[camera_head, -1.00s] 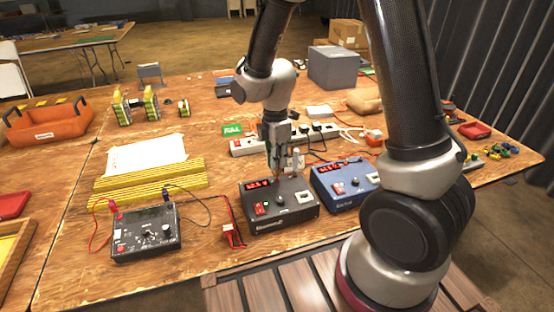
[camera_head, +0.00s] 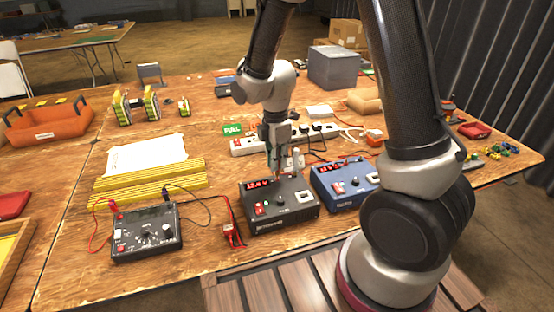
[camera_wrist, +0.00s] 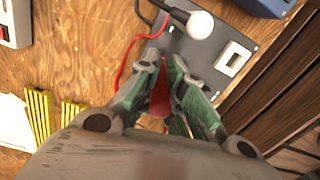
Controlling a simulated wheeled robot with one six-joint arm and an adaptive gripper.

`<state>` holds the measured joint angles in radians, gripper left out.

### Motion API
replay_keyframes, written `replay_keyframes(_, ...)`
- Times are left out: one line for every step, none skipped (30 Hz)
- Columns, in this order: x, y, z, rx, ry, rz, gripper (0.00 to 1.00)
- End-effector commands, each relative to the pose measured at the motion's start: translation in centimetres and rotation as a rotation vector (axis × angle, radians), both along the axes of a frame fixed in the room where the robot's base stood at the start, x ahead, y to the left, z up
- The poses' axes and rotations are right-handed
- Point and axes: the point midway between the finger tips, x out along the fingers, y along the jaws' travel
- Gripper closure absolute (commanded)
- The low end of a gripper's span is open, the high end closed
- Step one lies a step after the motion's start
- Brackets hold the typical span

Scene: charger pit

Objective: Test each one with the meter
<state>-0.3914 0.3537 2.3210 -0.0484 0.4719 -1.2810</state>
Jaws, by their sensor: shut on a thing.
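A black meter (camera_head: 147,238) with a dial sits at the front left of the table, with red and black leads plugged in. A dark charger box (camera_head: 280,219) with a lit red display stands to its right, and a blue charger box (camera_head: 336,198) stands beside that. My gripper (camera_head: 278,170) is low over the back of the dark charger. In the wrist view its green-padded fingers (camera_wrist: 168,88) are shut on a slim red thing (camera_wrist: 160,98), which looks like a probe. Whether its tip touches the charger is hidden.
A round white end on a black stem (camera_wrist: 199,24) stands close to my gripper. A power strip (camera_head: 248,146) with cables lies behind. Yellow strips (camera_head: 150,190) and a white paper (camera_head: 147,155) lie left; an orange tray (camera_head: 48,122) is further left.

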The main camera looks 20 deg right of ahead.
Motion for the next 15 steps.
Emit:
replay_keyframes(-0.01, 0.0, -0.11, 0.0, 0.0, 0.0, 1.0)
replay_keyframes(-0.01, -0.01, -0.17, 0.0, 0.0, 0.0, 1.0)
replay_keyframes(-0.01, -0.01, -0.25, 0.0, 0.0, 0.0, 1.0)
replay_keyframes(-0.01, -0.01, -0.31, 0.0, 0.0, 0.0, 1.0)
replay_keyframes(-0.01, -0.01, -0.37, 0.0, 0.0, 0.0, 1.0)
replay_keyframes(-0.02, -0.01, -0.46, 0.0, 0.001, 0.0, 1.0)
replay_keyframes(-0.02, -0.01, -0.52, 0.0, 0.001, 0.0, 1.0)
replay_keyframes(-0.02, -0.02, -0.58, 0.0, 0.001, 0.0, 1.0)
replay_keyframes(-0.03, -0.02, -0.67, 0.0, 0.001, 0.0, 1.0)
replay_keyframes(-0.04, -0.01, -0.73, -0.001, 0.002, 0.0, 1.0)
replay_keyframes(-0.04, -0.01, -0.8, -0.001, 0.002, 0.0, 1.0)
replay_keyframes(-0.04, -0.02, -0.88, -0.001, 0.002, 0.0, 1.0)
replay_keyframes(-0.04, -0.02, -0.93, -0.001, 0.002, 0.0, 1.0)
replay_keyframes(-0.03, -0.02, -0.96, 0.0, 0.002, 0.0, 1.0)
replay_keyframes(-0.03, -0.02, -1.0, 0.0, 0.001, 0.0, 1.0)
